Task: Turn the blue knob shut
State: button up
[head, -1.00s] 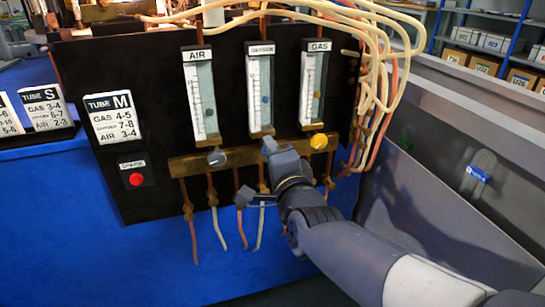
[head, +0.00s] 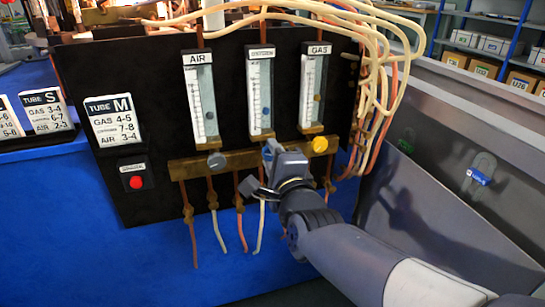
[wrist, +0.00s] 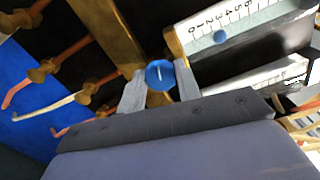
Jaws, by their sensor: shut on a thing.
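The blue knob (wrist: 160,74) sits on the brass manifold below the middle flow tube. In the wrist view, it is between the two fingertips of my gripper (wrist: 160,84), which is shut on it. A pale mark shows on the knob's face. In the head view, my gripper (head: 271,152) is at the manifold under the middle tube and mostly hides the knob. The middle flow tube (head: 261,85) has a blue float (head: 265,111) low in it; the float also shows in the wrist view (wrist: 220,37).
A grey knob (head: 216,160) under the AIR tube and a yellow knob (head: 320,144) under the GAS tube stand either side of my gripper. A red button (head: 136,182) is at the panel's left. Pale hoses (head: 370,70) hang at the right.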

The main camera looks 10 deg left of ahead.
jog(key=o, duration=1)
jog(key=shift+c, duration=0.2)
jog(key=p+v, duration=0.3)
jog(key=v, duration=0.7)
jog(key=shift+s, duration=0.35)
jog(key=shift+d, duration=0.15)
jog(key=b+x, duration=0.3)
jog(key=x, duration=0.8)
jog(key=shift+d, duration=0.1)
